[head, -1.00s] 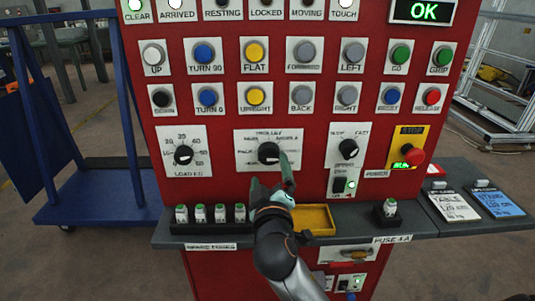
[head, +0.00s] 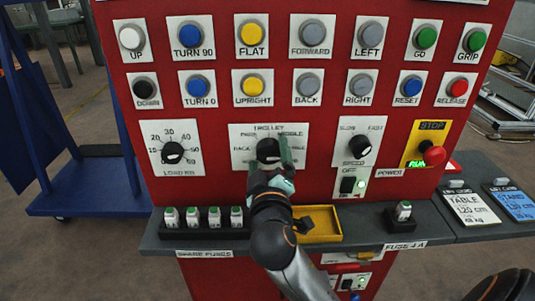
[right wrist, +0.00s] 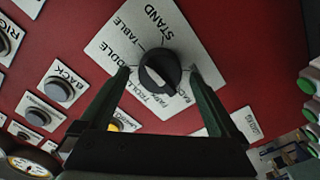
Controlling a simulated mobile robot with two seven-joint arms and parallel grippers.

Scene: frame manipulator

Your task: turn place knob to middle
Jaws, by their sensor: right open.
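The trolley knob (head: 268,151) is a round black dial on a white label plate (head: 240,135) in the middle of the red panel. My right gripper (head: 268,163) reaches up to it from below with its jaws open. In the right wrist view the knob (right wrist: 159,70) sits between the two dark fingers (right wrist: 160,77), one on each side. I cannot tell whether they touch it. The plate there reads TABLE, STAND and a partly hidden MIDDLE. A pale mark shows on the knob, but which label it points to is unclear. My left gripper is not in view.
Rows of push buttons (head: 254,86) lie above the knob. The load knob (head: 172,153) is to its left, the speed knob (head: 359,148) and red stop button (head: 434,155) to its right. A ledge below holds spare fuses (head: 215,216) and a yellow tray (head: 322,222).

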